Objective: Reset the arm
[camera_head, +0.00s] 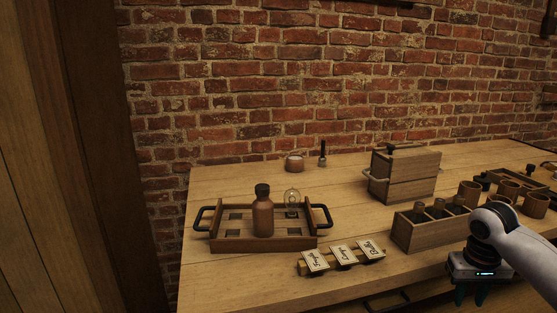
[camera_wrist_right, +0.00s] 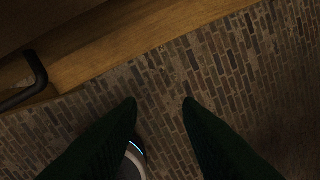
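My right gripper (camera_head: 472,294) shows at the lower right of the head view, at the front edge of the table, pointing down. In the right wrist view its two dark fingers (camera_wrist_right: 160,104) are spread apart with nothing between them, over the brick-patterned floor. My left gripper is not in view. The wooden table (camera_head: 225,285) carries a tray (camera_head: 285,243) with a brown bottle (camera_head: 263,217) and a small glass item (camera_head: 292,201) in it. A holder with several labelled cards (camera_head: 343,255) lies at the front.
A compartment box (camera_head: 423,238) with several jars stands just left of my right arm. A lidded box (camera_head: 405,175) with handles is behind it. Several brown cups (camera_head: 507,189) stand at the right. A small pot (camera_head: 294,162) is at the back. The table's left front is clear.

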